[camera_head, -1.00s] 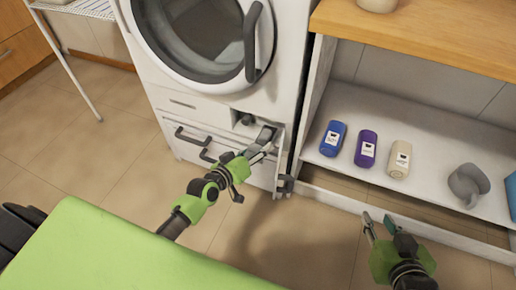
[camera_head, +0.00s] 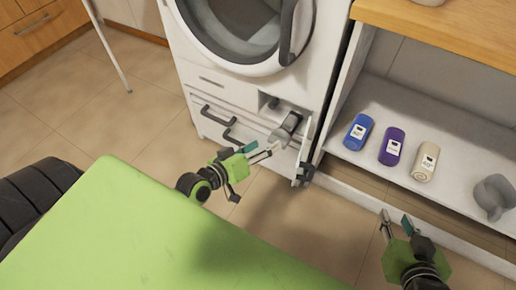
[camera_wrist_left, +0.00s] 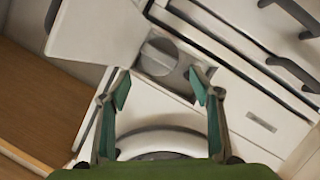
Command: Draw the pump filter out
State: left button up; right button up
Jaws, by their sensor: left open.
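The pump filter (camera_head: 279,137), grey with a round ridged cap, projects from the small opening low on the front of the white washing machine (camera_head: 225,85). In the left wrist view the filter cap (camera_wrist_left: 160,55) lies beyond and between the fingertips. How much of the filter is still inside cannot be told. My left gripper (camera_head: 260,150) is open and empty, just in front of the filter and apart from it. The opening's white flap (camera_head: 305,150) stands open to the right of the filter. My right gripper (camera_head: 396,222) is open and empty over the floor.
A white shelf unit (camera_head: 455,160) stands right of the machine, holding a blue bottle (camera_head: 358,132), a purple bottle (camera_head: 391,147), a beige bottle (camera_head: 425,162) and a grey jug (camera_head: 494,196). Dark handles (camera_head: 214,114) sit left of the opening. My green base surface fills the lower left.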

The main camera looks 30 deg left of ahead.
pick_arm(q)
jog(key=shift+v, duration=1.15)
jog(key=shift+d, duration=0.1)
